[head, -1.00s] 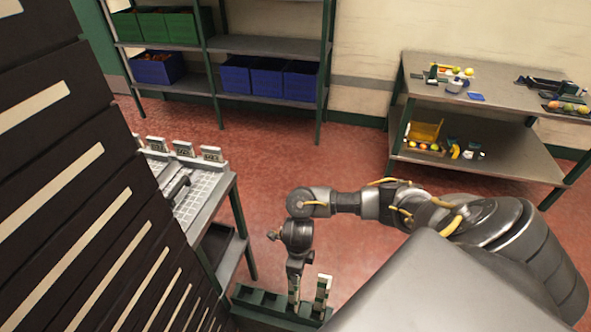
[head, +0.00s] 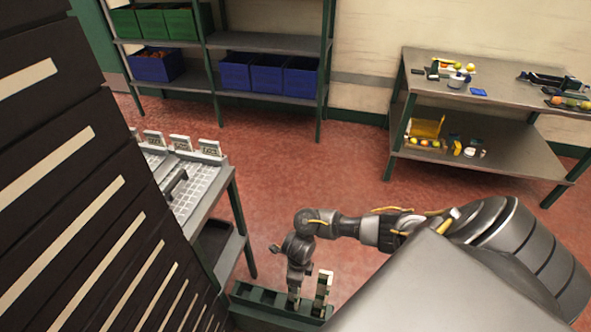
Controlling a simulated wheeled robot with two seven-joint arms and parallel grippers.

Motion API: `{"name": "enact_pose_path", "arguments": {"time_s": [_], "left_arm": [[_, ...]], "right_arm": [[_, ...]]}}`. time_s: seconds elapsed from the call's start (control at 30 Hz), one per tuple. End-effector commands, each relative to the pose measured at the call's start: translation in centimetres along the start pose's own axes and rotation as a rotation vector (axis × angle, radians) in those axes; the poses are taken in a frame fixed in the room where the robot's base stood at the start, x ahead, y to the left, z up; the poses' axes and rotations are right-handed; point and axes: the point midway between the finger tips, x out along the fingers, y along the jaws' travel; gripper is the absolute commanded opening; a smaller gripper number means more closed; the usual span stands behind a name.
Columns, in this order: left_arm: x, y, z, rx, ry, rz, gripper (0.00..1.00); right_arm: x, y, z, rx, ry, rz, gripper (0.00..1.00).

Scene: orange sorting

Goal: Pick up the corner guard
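I cannot pick out the corner guard for certain in the head view. My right arm comes in from the right and bends down at a green tray with compartments (head: 262,318) at the bottom of the picture. My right gripper (head: 293,300) points down at this tray. Its fingertips are small and partly hidden, so I cannot tell whether they are open or hold anything. A pale upright piece with a green part (head: 323,288) stands just right of the gripper, at the tray's right end. My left gripper is not in view.
A tall dark panelled thing with cream strips (head: 60,150) fills the left. Beside it is a table (head: 232,185) with a white grid tray (head: 200,188) and label stands. Shelves with bins (head: 270,45) and a two-tier table (head: 500,75) stand behind. Red floor between is clear.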

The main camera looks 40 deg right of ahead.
Motion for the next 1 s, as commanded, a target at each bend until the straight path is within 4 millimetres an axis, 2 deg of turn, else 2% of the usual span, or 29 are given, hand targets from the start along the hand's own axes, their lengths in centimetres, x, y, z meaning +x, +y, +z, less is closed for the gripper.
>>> {"name": "enact_pose_path", "arguments": {"time_s": [0.23,0.27,0.73,1.0], "left_arm": [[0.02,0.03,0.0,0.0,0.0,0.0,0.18],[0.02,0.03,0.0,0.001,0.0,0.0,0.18],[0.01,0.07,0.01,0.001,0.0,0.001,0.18],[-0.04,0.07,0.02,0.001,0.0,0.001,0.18]], "right_arm": [[0.19,-0.01,0.03,0.0,-0.001,0.0,0.66],[0.19,-0.01,0.03,0.0,-0.001,0.0,0.64],[0.17,-0.02,0.02,0.0,-0.001,0.0,0.02],[0.02,-0.03,0.05,0.0,-0.001,-0.001,0.01]]}}
